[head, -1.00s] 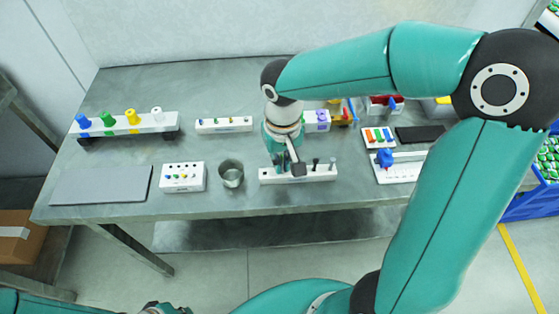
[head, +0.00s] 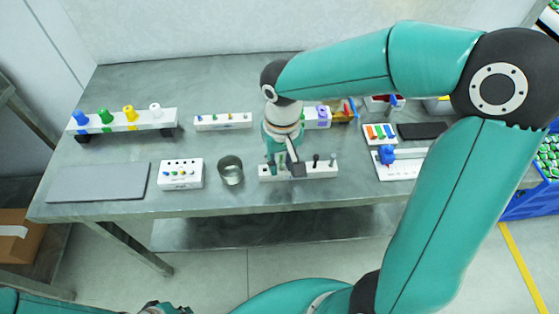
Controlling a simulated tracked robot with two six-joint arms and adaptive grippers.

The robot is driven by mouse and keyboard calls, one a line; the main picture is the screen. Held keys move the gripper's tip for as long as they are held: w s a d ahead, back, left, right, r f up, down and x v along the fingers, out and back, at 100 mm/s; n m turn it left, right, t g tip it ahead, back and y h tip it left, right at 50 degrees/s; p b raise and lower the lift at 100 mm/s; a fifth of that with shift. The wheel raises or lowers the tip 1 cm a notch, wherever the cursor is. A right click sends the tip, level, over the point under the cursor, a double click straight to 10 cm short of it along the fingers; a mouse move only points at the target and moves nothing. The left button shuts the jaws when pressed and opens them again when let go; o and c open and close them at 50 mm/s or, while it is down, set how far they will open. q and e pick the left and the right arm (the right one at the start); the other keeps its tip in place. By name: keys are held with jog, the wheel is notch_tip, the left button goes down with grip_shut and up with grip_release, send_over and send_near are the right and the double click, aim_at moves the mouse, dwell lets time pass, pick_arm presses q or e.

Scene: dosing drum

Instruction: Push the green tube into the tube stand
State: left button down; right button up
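My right gripper (head: 296,168) points down at the middle of a long white stand (head: 325,171) near the table's front edge. Its dark fingers are small, and I cannot tell whether they are open or shut. Dark, thin tubes stand upright in the right part of this stand. A greenish tube-like piece (head: 270,160) shows at its left end, partly hidden by the gripper. A larger green piece (head: 106,117) sits in the white rack (head: 150,121) at the left, between blue and yellow ones. A bit of my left arm's end (head: 165,308) shows at the bottom edge.
A metal cup (head: 230,170) and a small white block with coloured pegs (head: 182,174) stand left of the stand. A grey plate (head: 98,182) lies at the left. A white block (head: 222,121) and a purple-marked box (head: 317,117) stand behind. A blue-handled device (head: 387,155) is at the right.

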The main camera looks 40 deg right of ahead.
dwell(0.3)
jog(key=shift+r, duration=0.25)
notch_tip(320, 180, up, 11)
jog(key=shift+r, duration=0.2)
dwell(0.5)
